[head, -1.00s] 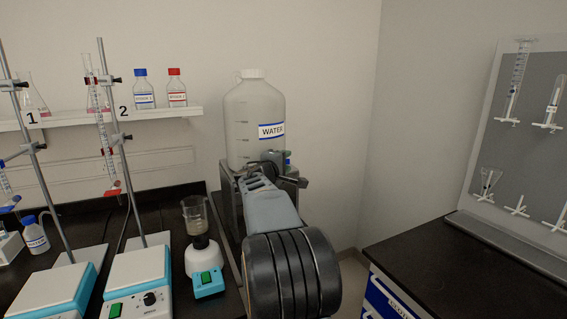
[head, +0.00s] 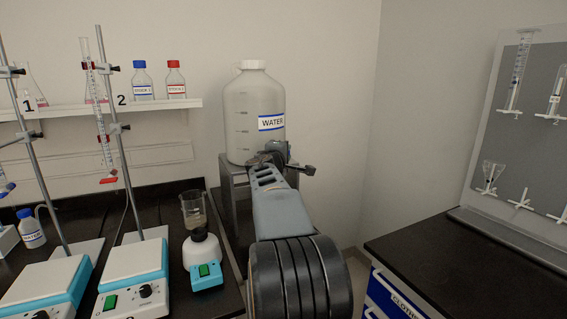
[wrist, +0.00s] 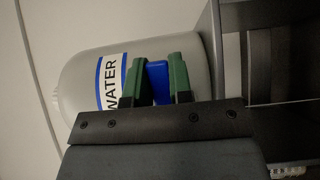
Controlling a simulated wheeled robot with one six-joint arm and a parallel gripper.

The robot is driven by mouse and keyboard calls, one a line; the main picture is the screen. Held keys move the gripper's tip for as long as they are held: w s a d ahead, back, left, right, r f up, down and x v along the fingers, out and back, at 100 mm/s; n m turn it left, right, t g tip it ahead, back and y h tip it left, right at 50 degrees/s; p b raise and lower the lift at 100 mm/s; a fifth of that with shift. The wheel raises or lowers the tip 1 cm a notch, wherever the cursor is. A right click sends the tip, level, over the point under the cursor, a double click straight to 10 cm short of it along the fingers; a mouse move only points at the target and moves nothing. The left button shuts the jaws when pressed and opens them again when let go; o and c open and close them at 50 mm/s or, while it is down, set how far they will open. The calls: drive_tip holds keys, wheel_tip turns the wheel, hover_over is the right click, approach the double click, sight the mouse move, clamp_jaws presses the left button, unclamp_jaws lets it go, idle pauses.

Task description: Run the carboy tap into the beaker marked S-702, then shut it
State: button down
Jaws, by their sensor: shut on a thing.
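The carboy (head: 252,105) is a large translucent bottle with a white cap and a blue-edged WATER label. It stands upright on a grey stand (head: 232,190) at the back. My gripper (wrist: 161,82) has its two green fingers on either side of the blue tap handle (wrist: 158,84) in the wrist view, shut on it. In the head view my arm hides the tap's outlet and whatever is under it. I cannot read S-702 on any vessel.
Two white and teal stirrers (head: 135,278) with clamp stands and burettes are at the left. A shelf (head: 150,108) above holds flasks and two bottles with blue and red caps. A dark bench (head: 470,255) and pegboard are at the right.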

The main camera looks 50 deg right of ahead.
drive_tip(key=shift+w+d+n+t+y+b, duration=0.15)
drive_tip(key=shift+w+n+t+y+b, duration=0.1)
drive_tip(key=shift+n+t+y+b, duration=0.7)
drive_tip(key=shift+w+d+n+t+y+b, duration=0.15)
drive_tip(key=shift+w+n+t+y+b, duration=0.35)
drive_tip(key=shift+t, duration=0.75)
drive_tip(key=shift+s+n+t+y, duration=0.15)
drive_tip(key=shift+n+t+y, duration=0.25)
drive_tip(key=shift+n, duration=0.15)
drive_tip(key=c, duration=1)
unclamp_jaws()
drive_tip(key=shift+v, duration=6.85)
